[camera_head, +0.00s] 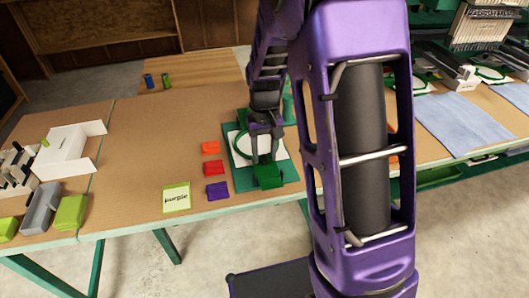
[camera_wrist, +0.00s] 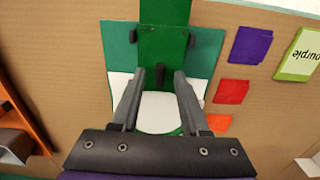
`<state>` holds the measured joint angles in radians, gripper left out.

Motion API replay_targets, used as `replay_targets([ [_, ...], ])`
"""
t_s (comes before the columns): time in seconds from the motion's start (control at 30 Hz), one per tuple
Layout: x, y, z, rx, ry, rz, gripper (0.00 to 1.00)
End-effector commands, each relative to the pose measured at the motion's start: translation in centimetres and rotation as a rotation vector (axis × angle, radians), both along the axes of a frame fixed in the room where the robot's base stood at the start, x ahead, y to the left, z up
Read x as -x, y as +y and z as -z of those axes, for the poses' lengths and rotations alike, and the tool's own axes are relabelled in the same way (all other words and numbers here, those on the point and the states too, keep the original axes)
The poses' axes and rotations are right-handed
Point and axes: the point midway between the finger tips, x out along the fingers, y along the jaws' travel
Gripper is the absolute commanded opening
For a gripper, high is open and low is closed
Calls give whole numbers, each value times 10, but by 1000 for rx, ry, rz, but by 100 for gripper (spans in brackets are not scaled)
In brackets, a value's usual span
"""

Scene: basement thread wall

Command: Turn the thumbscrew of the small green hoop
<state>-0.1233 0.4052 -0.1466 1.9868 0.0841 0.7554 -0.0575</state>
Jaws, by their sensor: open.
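The small green hoop (camera_head: 236,147) lies around white cloth on a dark green mat (camera_head: 284,178), partly hidden by my arm. In the wrist view, the white cloth (camera_wrist: 158,112) shows between my fingers, and only a little of the hoop's green edge shows. A small dark upright piece (camera_wrist: 159,75), perhaps the thumbscrew, stands at the hoop's edge beside a green block (camera_wrist: 164,45). My gripper (camera_wrist: 158,77) is open, with one fingertip on each side of that dark piece and gaps visible. In the head view, my gripper (camera_head: 264,158) points down just behind the green block (camera_head: 268,178).
Orange (camera_head: 211,148), red (camera_head: 213,168) and purple (camera_head: 217,191) patches lie left of the mat. A "purple" card (camera_head: 177,198) lies nearer the table's front edge. White and grey holders (camera_head: 72,150) stand far left. Blue cloth (camera_head: 465,123) lies right. The brown tabletop (camera_head: 140,140) is clear left of the patches.

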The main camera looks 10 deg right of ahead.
Motion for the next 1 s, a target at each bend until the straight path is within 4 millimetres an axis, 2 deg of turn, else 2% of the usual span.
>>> replay_targets([
  [0.17, 0, 0, -3, 0, -1, 0, 45],
  [0.27, -1, 0, -14, -1, -4, 0, 45],
  [0.37, -1, 0, -32, 0, -5, -1, 45],
  [0.8, -1, 0, -138, 0, -4, -1, 45],
  [1.0, 0, 0, -166, 0, -2, -1, 45],
])
